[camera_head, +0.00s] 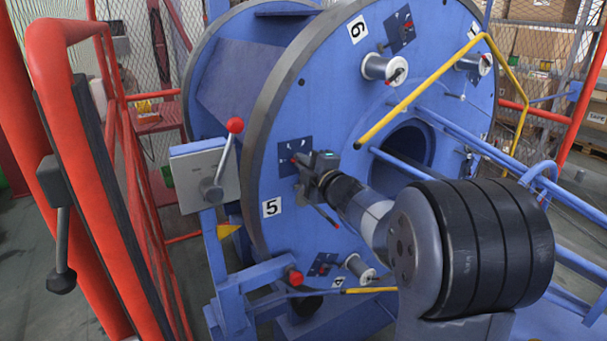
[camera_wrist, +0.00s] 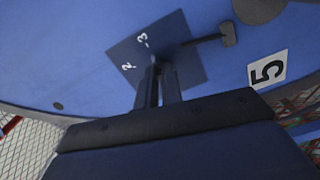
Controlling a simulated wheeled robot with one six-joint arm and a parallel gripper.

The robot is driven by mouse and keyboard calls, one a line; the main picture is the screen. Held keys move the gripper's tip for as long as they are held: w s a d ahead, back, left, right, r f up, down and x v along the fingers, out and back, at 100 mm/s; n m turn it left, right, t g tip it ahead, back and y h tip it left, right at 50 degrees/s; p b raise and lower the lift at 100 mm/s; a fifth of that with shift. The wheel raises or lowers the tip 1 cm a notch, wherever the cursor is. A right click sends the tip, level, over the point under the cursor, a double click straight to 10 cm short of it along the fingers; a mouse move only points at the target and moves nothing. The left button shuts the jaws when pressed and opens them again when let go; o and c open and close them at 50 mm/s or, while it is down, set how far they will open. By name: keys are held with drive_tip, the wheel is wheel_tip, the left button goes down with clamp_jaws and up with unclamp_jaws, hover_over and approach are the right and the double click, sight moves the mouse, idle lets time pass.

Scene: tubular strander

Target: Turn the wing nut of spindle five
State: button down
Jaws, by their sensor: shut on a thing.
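The dark plate (camera_head: 286,150) of spindle five sits on the blue disc, above and right of the label 5 (camera_head: 271,207). It also shows in the wrist view, as a dark plate (camera_wrist: 190,62) with small white numbers, with the label 5 (camera_wrist: 267,69) to its right. My gripper (camera_head: 302,162) reaches the plate from the front right. In the wrist view, my gripper's fingers (camera_wrist: 158,68) are close together over the plate, shut on the wing nut. The wing nut is almost wholly hidden between the fingertips.
A short dark lever (camera_wrist: 205,40) sticks out beside the fingers. A bobbin (camera_head: 385,67) and yellow bar (camera_head: 425,85) are above right. A grey box with a red-knobbed lever (camera_head: 234,127) stands left of the disc. Red guard rails (camera_head: 70,150) stand at far left.

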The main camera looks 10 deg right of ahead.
drive_tip(key=shift+n+b, duration=0.9)
drive_tip(key=shift+n, duration=0.3)
drive_tip(key=c, duration=1.6)
unclamp_jaws()
drive_tip(key=shift+o, duration=0.2)
drive_tip(key=v, duration=1.1)
drive_tip(key=shift+w, duration=0.2)
